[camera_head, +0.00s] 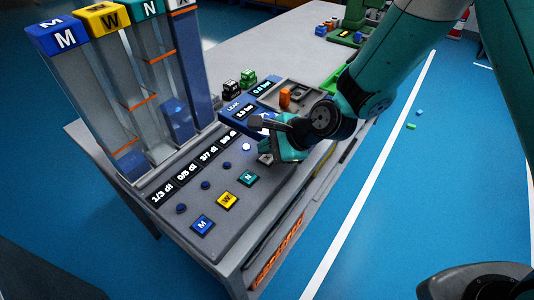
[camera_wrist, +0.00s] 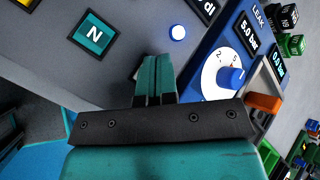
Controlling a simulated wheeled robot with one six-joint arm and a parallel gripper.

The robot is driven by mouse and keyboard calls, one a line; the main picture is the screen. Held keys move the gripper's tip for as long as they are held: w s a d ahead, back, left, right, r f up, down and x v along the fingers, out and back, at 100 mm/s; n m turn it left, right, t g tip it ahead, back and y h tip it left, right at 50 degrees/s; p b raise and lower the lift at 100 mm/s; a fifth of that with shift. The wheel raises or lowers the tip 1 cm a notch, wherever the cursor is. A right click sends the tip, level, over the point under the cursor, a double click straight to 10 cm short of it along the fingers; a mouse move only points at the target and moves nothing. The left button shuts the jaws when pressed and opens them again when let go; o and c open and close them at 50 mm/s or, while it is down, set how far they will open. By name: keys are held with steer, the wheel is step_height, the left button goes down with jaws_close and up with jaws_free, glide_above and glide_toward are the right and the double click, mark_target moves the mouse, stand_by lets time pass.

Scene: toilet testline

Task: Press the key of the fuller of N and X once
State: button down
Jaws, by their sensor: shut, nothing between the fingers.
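My gripper (camera_head: 268,155) is shut and empty, low over the right end of the key row; in the wrist view its fingertips (camera_wrist: 153,60) touch or nearly touch the panel, covering most of a pale key. The teal N key (camera_head: 248,178) is clear to its left and also shows in the wrist view (camera_wrist: 94,33). The N column (camera_head: 180,118) is blue only in its lower part. The column right of it (camera_head: 198,75), its top letter cut off, looks blue along most of its height. A white-blue lamp (camera_wrist: 178,32) is lit above the covered key.
The yellow W key (camera_head: 228,200) and blue M key (camera_head: 202,224) continue the row leftward. A blue LEAK panel with a white dial (camera_wrist: 222,77) and an orange block (camera_wrist: 264,103) lie right of my gripper. Small dark and green blocks (camera_head: 240,82) stand behind.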

mark_target(268, 160)
step_height(268, 160, up, 5)
steer(key=p, duration=0.4)
steer(key=shift+p, duration=0.35)
stand_by(0.7)
steer(key=shift+s+d+r, duration=0.1)
steer(key=shift+r, duration=0.25)
steer(key=s+d+r+n+g+h, duration=0.15)
steer(key=s+d+r+n, duration=0.25)
steer(key=s+r+n, duration=0.5)
steer(key=s+d+r+n+g+h, duration=0.2)
steer(key=s+d+r+n, duration=0.7)
steer(key=s+n, duration=0.3)
steer(key=shift+s+r, duration=0.25)
